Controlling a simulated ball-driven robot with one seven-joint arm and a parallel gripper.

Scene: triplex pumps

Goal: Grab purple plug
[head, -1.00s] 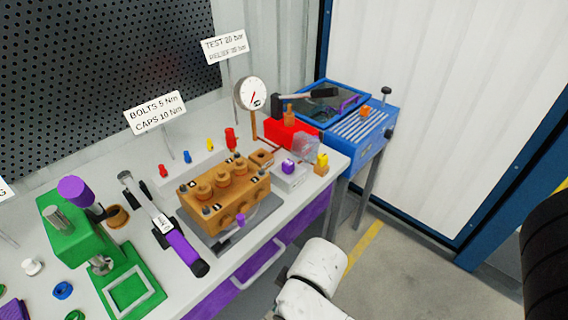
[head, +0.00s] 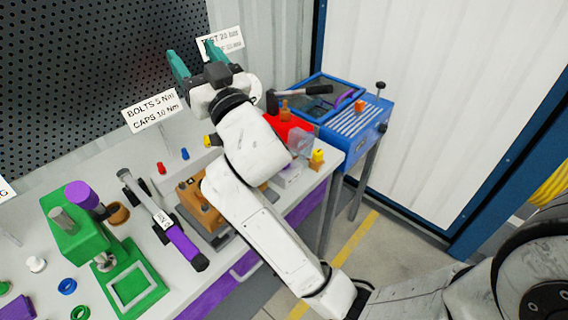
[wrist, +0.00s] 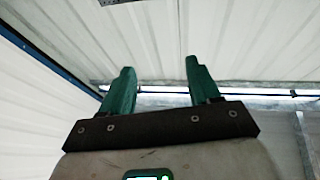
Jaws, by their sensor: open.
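My gripper (head: 191,52) is raised high over the back of the bench, in front of the perforated panel and the signs. Its two teal fingers are spread apart with nothing between them. The wrist view also shows my gripper (wrist: 159,72) open and empty, pointing at the wall panels. No purple plug can be made out now; my arm crosses in front of the pump and partly covers the small white block (head: 290,176). The earlier head view showed one purple piece on that block and one on the pump's front. The orange pump block (head: 199,207) is partly hidden.
A wrench with a purple handle (head: 186,248) lies left of the pump. A green press (head: 75,215) with a purple knob stands further left. A blue bench unit (head: 353,127) is at the right. Signs (head: 152,109) rise behind the bench.

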